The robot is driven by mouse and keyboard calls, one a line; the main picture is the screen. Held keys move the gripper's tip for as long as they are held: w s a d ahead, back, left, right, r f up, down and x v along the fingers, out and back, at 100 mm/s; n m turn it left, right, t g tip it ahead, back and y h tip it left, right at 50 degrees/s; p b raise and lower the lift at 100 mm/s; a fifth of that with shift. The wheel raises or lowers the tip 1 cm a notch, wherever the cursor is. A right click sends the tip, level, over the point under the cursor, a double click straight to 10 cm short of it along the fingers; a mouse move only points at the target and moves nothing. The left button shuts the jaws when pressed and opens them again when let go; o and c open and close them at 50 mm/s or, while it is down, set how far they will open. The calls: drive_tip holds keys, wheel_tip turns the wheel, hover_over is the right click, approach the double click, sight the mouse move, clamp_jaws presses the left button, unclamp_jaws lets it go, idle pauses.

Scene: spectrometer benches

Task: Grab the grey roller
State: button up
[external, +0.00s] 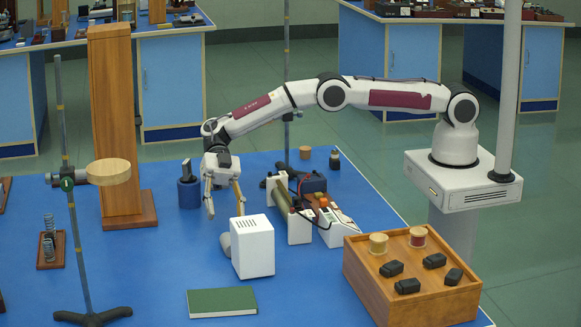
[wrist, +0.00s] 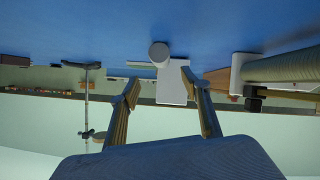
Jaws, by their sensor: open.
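A short grey cylinder (external: 225,244), which fits the grey roller, shows at the left side of a white vented box (external: 254,247) on the blue table. I cannot tell whether it is fixed to the box or only beside it. In the wrist view its round end (wrist: 159,51) shows at upper centre, in front of the white box (wrist: 173,84). My gripper (external: 226,211) is open and empty, pointing down over the table just behind the cylinder and apart from it. In the wrist view the fingers (wrist: 165,92) stand wide on either side of the box.
A dark tube on white supports (external: 299,227) stands close right of my gripper. A dark blue pot (external: 188,193) and a tall wooden post (external: 113,120) stand left. A green book (external: 221,302) lies in front. A wooden crate (external: 370,292) is at right. Table left of the cylinder is clear.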

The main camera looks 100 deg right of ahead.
drive_tip(key=shift+x, duration=1.25)
drive_tip(key=shift+a+f, duration=0.1)
drive_tip(key=shift+f+x, duration=0.25)
drive_tip(key=shift+x, duration=1.55)
drive_tip(key=shift+a+f, duration=0.3)
drive_tip(key=shift+a, duration=0.25)
drive_tip(key=c, duration=1.3)
